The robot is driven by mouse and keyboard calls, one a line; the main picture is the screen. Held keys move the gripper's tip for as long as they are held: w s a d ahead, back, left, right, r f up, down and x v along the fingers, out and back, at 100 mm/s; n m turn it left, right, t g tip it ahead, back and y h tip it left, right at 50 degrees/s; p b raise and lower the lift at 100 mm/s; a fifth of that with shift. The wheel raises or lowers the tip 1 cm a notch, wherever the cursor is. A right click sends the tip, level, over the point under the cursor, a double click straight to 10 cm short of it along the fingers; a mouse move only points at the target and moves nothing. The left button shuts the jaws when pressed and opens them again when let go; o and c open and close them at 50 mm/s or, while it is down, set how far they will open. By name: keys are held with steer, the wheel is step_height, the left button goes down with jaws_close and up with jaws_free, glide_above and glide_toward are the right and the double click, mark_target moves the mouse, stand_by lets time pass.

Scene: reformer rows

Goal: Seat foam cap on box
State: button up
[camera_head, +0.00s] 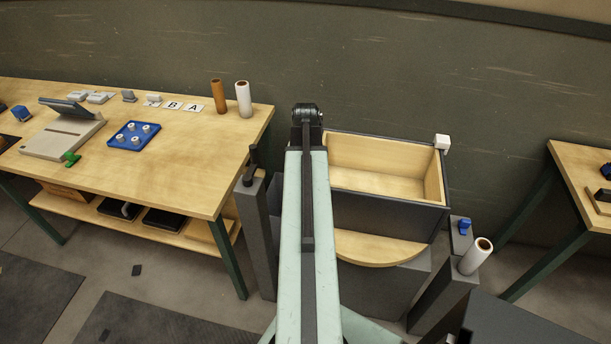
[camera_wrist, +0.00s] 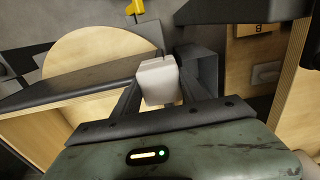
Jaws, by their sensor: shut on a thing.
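My gripper (camera_wrist: 160,84) is shut on a white foam cap (camera_wrist: 158,78) in the wrist view, with a dark finger on each side of it. The cap is at the end of a dark rim of the box (camera_wrist: 75,82); I cannot tell whether it touches the corner. In the head view my arm hides the gripper and this cap. The box (camera_head: 385,212) there has dark outer walls and a pale wood inside. Another white foam cap (camera_head: 442,142) sits on its back right corner.
A rounded wooden shelf (camera_head: 375,248) juts from the box's front. A grey post (camera_head: 256,225) stands left of it, and a white roll (camera_head: 475,256) on a dark stand to the right. The left workbench (camera_head: 205,160) carries a blue tray (camera_head: 132,136) and upright rolls.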

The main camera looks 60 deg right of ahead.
steer(key=shift+f+b, duration=0.3)
steer(key=shift+f, duration=0.1)
steer(key=o, duration=1.4)
steer(key=shift+r, duration=0.1)
step_height(320, 180, up, 8)
steer(key=p, duration=0.8)
steer(key=shift+f, duration=0.2)
